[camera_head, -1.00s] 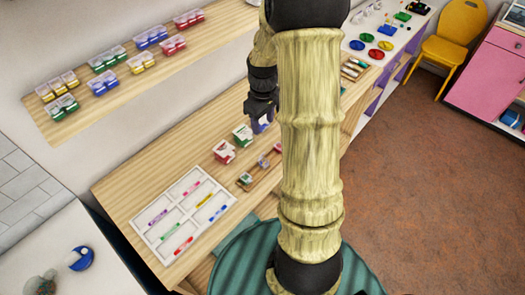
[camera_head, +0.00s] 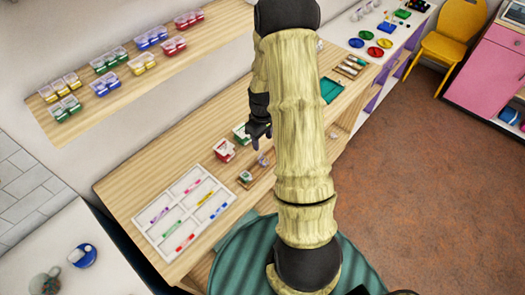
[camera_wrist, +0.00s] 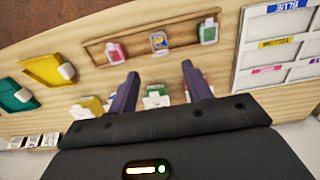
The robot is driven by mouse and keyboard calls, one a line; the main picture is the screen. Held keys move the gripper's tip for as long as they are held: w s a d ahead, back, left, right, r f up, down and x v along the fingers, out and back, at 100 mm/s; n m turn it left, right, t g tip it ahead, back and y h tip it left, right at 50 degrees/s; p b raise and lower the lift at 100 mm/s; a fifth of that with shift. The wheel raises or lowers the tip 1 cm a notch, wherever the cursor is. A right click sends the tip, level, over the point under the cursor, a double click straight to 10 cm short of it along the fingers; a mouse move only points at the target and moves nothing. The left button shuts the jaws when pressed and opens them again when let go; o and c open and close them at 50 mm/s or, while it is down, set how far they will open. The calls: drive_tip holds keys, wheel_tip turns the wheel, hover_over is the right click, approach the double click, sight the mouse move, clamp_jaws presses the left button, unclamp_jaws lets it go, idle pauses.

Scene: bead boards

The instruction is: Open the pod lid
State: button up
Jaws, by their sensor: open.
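My gripper (camera_head: 259,138) hangs above the wooden worktable in the head view. In the wrist view its two dark fingers (camera_wrist: 160,88) are apart with nothing held between them. A low wooden tray (camera_wrist: 182,30) lies beyond the fingertips and holds small clear-looking pods: a red one (camera_wrist: 115,52), a yellow-and-blue one (camera_wrist: 158,43) and a green one (camera_wrist: 208,33). I cannot tell which is the task's pod, or how its lid stands. A green box (camera_wrist: 157,98) shows between the fingers, lower down. In the head view, a red box (camera_head: 224,150) stands left of my gripper.
A white sectioned tray (camera_head: 147,228) with coloured sticks lies at the table's left. A teal tray (camera_head: 331,90) lies to the right, beyond my arm. A wall shelf (camera_head: 50,122) carries several coloured boxes. A yellow tray (camera_wrist: 34,68) shows in the wrist view.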

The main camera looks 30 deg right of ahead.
sight(262, 153)
wheel_tip(262, 153, down, 8)
drive_tip(key=shift+f+p, duration=0.25)
drive_tip(key=shift+p, duration=0.75)
drive_tip(key=c, duration=1)
